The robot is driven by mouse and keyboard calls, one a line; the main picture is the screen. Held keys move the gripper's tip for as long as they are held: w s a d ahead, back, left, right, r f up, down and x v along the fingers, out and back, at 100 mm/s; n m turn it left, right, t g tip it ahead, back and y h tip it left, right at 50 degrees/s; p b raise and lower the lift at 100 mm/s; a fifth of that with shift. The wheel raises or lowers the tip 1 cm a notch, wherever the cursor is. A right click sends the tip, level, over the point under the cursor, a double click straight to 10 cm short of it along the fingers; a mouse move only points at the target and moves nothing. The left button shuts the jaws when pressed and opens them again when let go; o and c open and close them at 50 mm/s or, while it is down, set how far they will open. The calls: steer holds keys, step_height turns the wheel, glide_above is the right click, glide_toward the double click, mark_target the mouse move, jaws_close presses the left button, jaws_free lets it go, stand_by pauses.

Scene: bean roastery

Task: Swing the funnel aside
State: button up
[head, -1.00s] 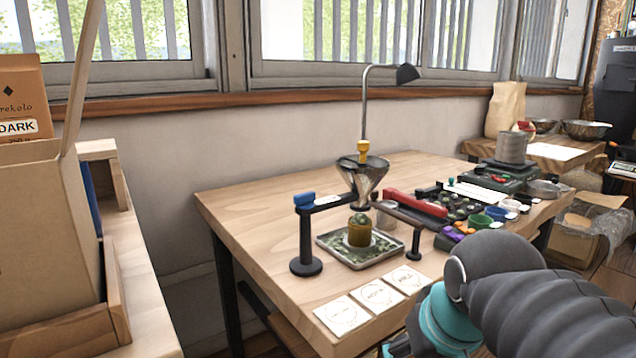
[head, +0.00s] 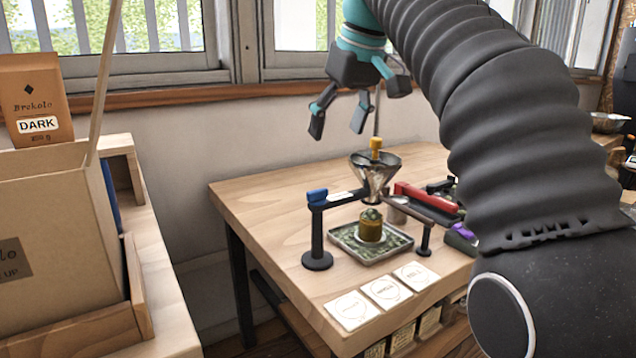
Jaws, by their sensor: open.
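The metal funnel (head: 372,178) sits on a black arm held by a black stand (head: 317,240) with a blue knob (head: 317,196). A yellow piece (head: 375,145) stands up at the funnel's top. Below the funnel, a yellow-brown cup (head: 370,228) with green contents stands on a square tray (head: 345,239). My gripper (head: 338,130) is open and empty, fingers pointing down. In the picture it is above and left of the funnel, apart from it. My arm hides the right part of the table.
White cards (head: 384,291) lie along the table's front edge. A red-handled tool (head: 425,197) is right of the funnel on the wooden table (head: 262,203). A cardboard box (head: 50,240) stands at left. The table's left part is clear.

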mark_target(317, 190)
steer(key=b+x, duration=0.1)
steer(key=x, duration=0.3)
steer(key=b+x, duration=0.2)
steer(key=x, duration=0.3)
steer(key=b+x, duration=0.1)
steer(key=x, duration=0.3)
steer(key=shift+w+a+f, duration=0.2)
steer(key=shift+w+a, duration=0.05)
steer(key=shift+a, duration=0.05)
jaws_close()
